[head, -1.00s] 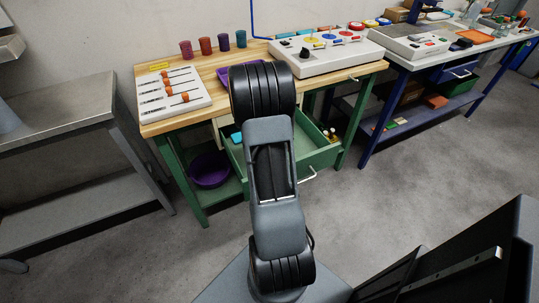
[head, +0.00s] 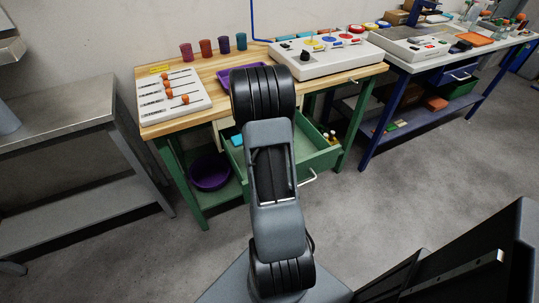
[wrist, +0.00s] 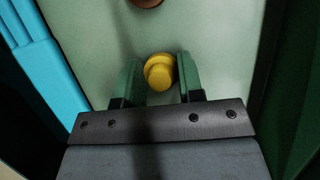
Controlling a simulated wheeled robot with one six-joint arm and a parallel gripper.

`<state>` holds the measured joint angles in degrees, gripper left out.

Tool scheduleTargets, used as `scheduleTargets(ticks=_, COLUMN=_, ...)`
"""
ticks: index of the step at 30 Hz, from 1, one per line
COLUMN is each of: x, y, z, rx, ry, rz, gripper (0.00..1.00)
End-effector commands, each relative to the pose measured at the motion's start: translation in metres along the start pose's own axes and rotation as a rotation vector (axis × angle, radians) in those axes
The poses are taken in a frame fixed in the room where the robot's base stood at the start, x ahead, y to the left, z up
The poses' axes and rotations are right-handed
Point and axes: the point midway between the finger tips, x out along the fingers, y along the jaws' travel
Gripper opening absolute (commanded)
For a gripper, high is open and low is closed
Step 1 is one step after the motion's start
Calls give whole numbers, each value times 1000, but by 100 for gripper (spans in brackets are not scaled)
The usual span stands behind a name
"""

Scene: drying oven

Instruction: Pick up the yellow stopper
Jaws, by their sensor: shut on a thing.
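The yellow stopper (wrist: 160,74) shows in the wrist view as a round cap with a smaller round part on top, over the pale green drawer floor (wrist: 95,30). My gripper (wrist: 158,62) has one dark green finger on each side of the stopper and is shut on it. I cannot tell whether the stopper still touches the floor. In the head view my arm hides the gripper and the stopper; the open green drawer (head: 318,157) shows beside the arm.
In the drawer, a bright blue object (wrist: 45,65) lies left of the gripper and a brown round object (wrist: 147,2) beyond it. The drawer's dark green wall (wrist: 255,75) is close on the right. A wooden bench top (head: 222,105) stands above the drawer.

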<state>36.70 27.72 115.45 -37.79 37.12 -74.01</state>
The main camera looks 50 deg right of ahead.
Motion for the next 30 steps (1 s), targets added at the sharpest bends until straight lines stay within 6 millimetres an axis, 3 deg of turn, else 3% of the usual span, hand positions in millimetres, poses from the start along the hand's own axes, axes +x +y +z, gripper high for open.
scheduleTargets(ticks=8, x=-12, y=0, z=5, rx=2, ry=0, rz=1, gripper=13)
scheduleTargets(ticks=13, x=-36, y=-2, z=14, rx=3, ry=-1, rz=2, gripper=13)
scheduleTargets(ticks=21, x=-91, y=-49, z=29, rx=3, ry=-2, rz=4, gripper=13)
scheduleTargets(ticks=30, x=-117, y=-108, z=29, rx=2, ry=-1, rz=2, gripper=13)
